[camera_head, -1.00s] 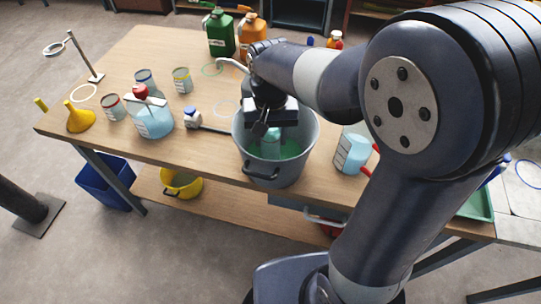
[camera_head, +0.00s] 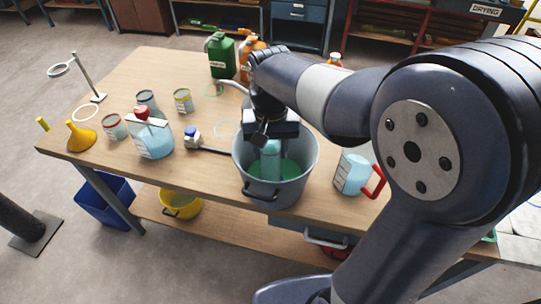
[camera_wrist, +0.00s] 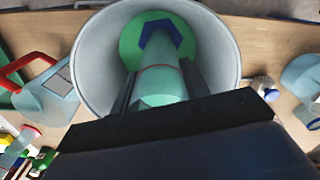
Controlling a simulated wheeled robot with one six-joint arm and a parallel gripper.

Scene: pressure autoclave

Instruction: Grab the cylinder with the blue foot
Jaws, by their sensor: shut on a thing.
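The cylinder (camera_wrist: 160,86) is a clear greenish tube with a red band and a blue angular foot (camera_wrist: 158,37). It is inside a grey bucket (camera_wrist: 225,45), over green liquid. It also shows in the head view (camera_head: 271,160), below my gripper (camera_head: 270,132). In the wrist view my gripper (camera_wrist: 160,95) has one dark finger on each side of the tube and is shut on it. The foot points away from my gripper, down into the bucket (camera_head: 285,196). I cannot tell whether the foot is clear of the liquid.
Right of the bucket stands a jug with a red handle (camera_head: 351,174). Green (camera_head: 220,57) and orange jugs stand behind.

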